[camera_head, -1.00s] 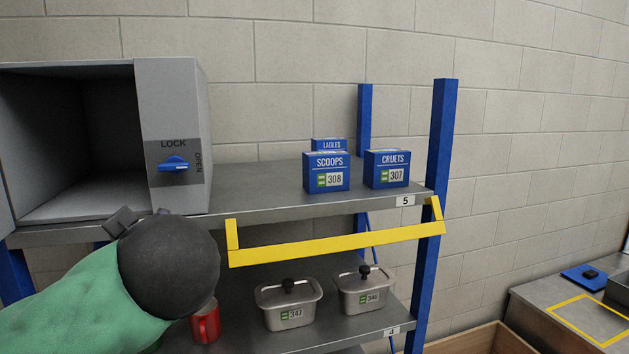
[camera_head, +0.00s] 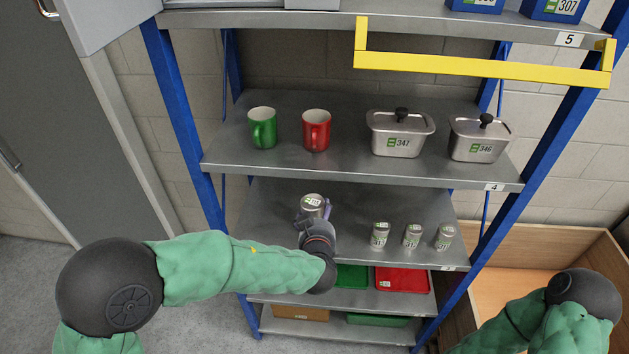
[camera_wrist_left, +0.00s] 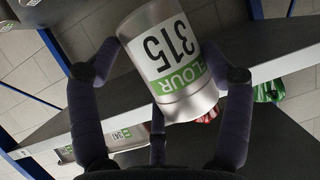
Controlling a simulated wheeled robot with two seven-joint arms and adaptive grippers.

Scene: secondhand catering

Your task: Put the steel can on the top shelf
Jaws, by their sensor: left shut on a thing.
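The steel can (camera_head: 312,202) is at the left part of the third shelf level, below the mugs. My left gripper (camera_head: 315,218) has its fingers around it; I cannot tell whether the can touches the shelf. In the left wrist view the can (camera_wrist_left: 172,55) shows a white and green label reading FLOUR 315, between the dark fingers of the gripper (camera_wrist_left: 160,90). The top shelf (camera_head: 335,25), tagged 5, is at the upper edge, with a yellow bar (camera_head: 480,68) along its front right. My right gripper is out of view.
Shelf 4 (camera_head: 340,165) holds a green mug (camera_head: 263,128), a red mug (camera_head: 316,130) and two lidded steel containers (camera_head: 398,135). Three small tins (camera_head: 412,236) stand right of the can. Blue posts (camera_head: 185,110) flank the rack. A wooden crate (camera_head: 510,285) is at right.

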